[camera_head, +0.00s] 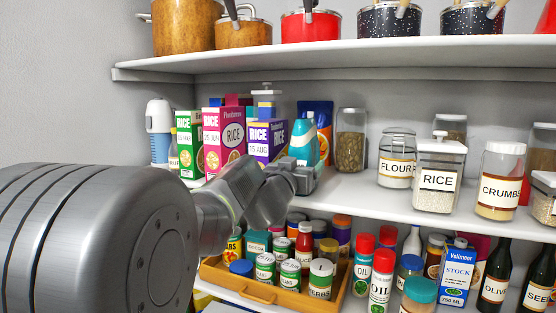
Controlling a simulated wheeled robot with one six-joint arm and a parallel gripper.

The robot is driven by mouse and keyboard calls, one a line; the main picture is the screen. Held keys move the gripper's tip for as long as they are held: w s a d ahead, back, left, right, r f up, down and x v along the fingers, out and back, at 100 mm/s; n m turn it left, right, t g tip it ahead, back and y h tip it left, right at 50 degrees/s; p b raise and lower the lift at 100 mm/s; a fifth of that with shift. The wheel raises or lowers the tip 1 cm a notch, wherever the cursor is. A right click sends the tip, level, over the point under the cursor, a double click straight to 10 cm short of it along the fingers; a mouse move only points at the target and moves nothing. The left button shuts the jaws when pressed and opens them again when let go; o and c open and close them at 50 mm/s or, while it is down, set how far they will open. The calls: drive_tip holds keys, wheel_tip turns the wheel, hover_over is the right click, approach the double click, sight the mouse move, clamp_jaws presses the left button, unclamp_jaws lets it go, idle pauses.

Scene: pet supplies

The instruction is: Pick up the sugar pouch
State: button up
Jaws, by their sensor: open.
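I cannot read a sugar label on anything in view. A dark blue and orange packet (318,110) stands upright at the back of the middle shelf, partly hidden by a teal bottle (302,142); I cannot tell whether it is the sugar pouch. My gripper (303,174) is small in the picture, open, in front of the middle shelf's edge and just below the teal bottle in view. Nothing shows between its fingers. My arm covers the lower left of the picture.
Rice boxes (223,137) stand left of the teal bottle. Glass jars, including a flour jar (396,158) and a rice jar (438,178), stand to the right. Below is a wooden tray (262,291) of spice jars. An upper shelf (350,53) holds pots.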

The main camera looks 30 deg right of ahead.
drive_tip(key=shift+x, duration=1.2)
drive_tip(key=c, duration=1.2)
drive_tip(key=shift+o, duration=0.2)
drive_tip(key=shift+r, duration=0.15)
drive_tip(key=p, duration=0.8)
approach(311, 117)
drive_tip(key=x, duration=0.5)
drive_tip(key=shift+w+a, duration=0.1)
drive_tip(key=shift+w, duration=0.1)
